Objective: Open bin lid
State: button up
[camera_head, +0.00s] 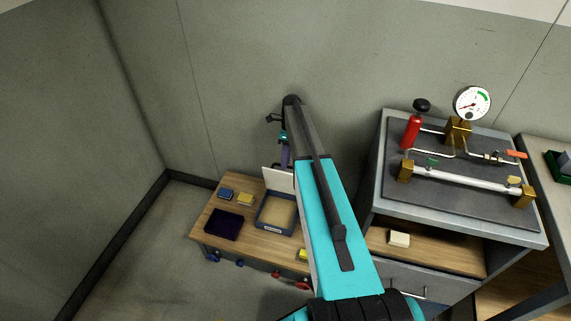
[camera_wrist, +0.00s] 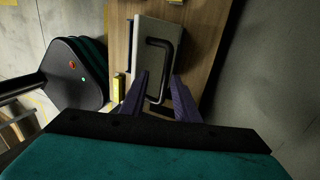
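The bin (camera_head: 264,222) is a blue-rimmed box with a tan inside, on the wooden table. Its pale lid (camera_head: 278,179) stands raised along the bin's back edge, so the inside shows. In the wrist view the lid (camera_wrist: 142,50) shows its grey outer face with a black loop handle (camera_wrist: 163,42). My gripper (camera_wrist: 160,75) has two purple fingers spread apart, with the near part of the handle between them. I cannot tell whether they touch it. In the head view my gripper (camera_head: 285,155) is just above and behind the lid, partly hidden by my arm.
A dark purple tray (camera_head: 222,224), a blue block (camera_head: 226,194) and a yellow block (camera_head: 245,199) lie left of the bin. A bench with a gauge (camera_head: 472,103) and red cylinder (camera_head: 411,132) stands right. The wall is close behind the table.

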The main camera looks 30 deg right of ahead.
jog(key=s+a+b, duration=0.1)
jog(key=s+a, duration=0.1)
jog(key=s, duration=0.5)
jog(key=s+a+r+b, duration=0.1)
jog(key=s+a, duration=0.2)
jog(key=s, duration=0.4)
jog(key=shift+s+r, duration=0.2)
jog(key=shift+s, duration=0.1)
dwell(0.3)
jog(key=shift+a, duration=0.1)
jog(key=c, duration=0.6)
jog(key=shift+s+a+f, duration=0.1)
jog(key=shift+a+f, duration=0.05)
jog(key=shift+f, duration=0.05)
grip_shut()
jog(key=s+a+f+n+g+h, duration=0.1)
jog(key=s+a+f+n, duration=0.5)
jog(key=s+n, duration=0.3)
jog(key=s+a+f+n+g, duration=0.1)
jog(key=s+a+f+n, duration=0.6)
jog(key=s+f+n, duration=0.1)
jog(key=s+a+f+n+h, duration=0.1)
jog(key=s+a+f+n, duration=0.6)
jog(key=s+n, duration=0.3)
jog(key=s, duration=0.2)
jog(key=shift+s+f+g+h, duration=0.15)
jog(key=shift+s+g+h, duration=0.15)
jog(key=shift+s+g, duration=0.1)
